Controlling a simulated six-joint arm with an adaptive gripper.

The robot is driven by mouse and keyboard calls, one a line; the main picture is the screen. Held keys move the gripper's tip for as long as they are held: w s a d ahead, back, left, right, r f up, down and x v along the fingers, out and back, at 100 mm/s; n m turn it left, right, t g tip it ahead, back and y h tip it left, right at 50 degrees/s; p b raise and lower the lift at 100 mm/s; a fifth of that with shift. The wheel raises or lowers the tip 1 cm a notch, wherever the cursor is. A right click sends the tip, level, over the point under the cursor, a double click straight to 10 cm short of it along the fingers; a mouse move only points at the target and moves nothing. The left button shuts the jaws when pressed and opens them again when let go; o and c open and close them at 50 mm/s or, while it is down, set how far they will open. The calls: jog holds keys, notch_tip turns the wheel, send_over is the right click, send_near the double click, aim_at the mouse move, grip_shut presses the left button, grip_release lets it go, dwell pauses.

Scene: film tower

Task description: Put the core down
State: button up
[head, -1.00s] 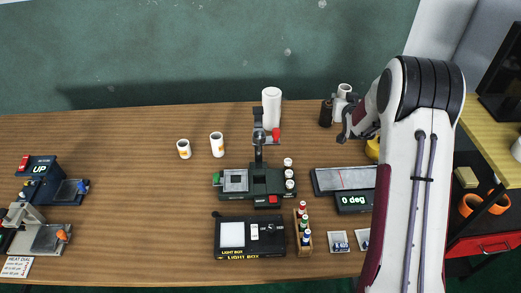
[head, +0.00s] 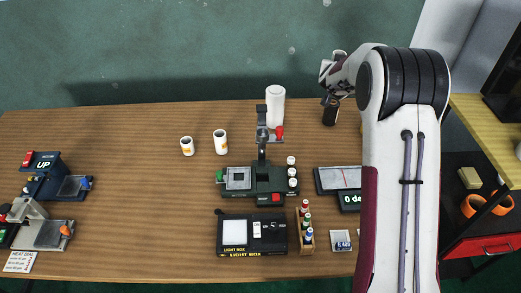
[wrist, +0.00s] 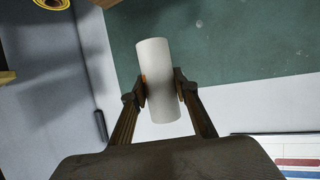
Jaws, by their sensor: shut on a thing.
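In the head view my wrist is raised at the table's far right edge, and I cannot clearly make out the fingers or the core there.
Two white rolls with orange marks (head: 187,147) (head: 220,142) stand left of a tall white roll (head: 275,107). A dark can (head: 329,112) stands below my wrist. A splicer (head: 259,183), light box (head: 251,236) and bottle rack (head: 306,230) fill the middle. The left-centre wooden table (head: 130,180) is clear.

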jog(key=shift+w+a+r+m+h, duration=0.15)
jog(key=shift+a+r, duration=0.15)
jog(key=shift+r, duration=0.25)
jog(key=shift+w+a+r+m+h, duration=0.15)
jog(key=shift+a+r+m+h, duration=0.1)
jog(key=shift+r, duration=0.3)
jog(key=shift+w+a+r+m+h, duration=0.15)
jog(key=shift+a+r, duration=0.15)
jog(key=shift+r, duration=0.25)
jog(key=s+a+r+m+g+h, duration=0.2)
jog(key=a+r+m+g+h, duration=0.15)
jog(key=a+r, duration=0.45)
jog(key=s+a+f+m+h, duration=0.1)
jog(key=s+a, duration=0.3)
jog(key=a, duration=0.4)
jog(key=s+a+f+m+g+h, duration=0.1)
jog(key=s+a+f, duration=0.3)
jog(key=a, duration=0.3)
jog(key=shift+s+a+m, duration=0.3)
jog(key=shift+s+a, duration=0.05)
jog(key=shift+f, duration=0.15)
notch_tip(320, 180, down, 24)
jog(key=shift+f, duration=1.95)
jog(key=shift+f, duration=0.2)
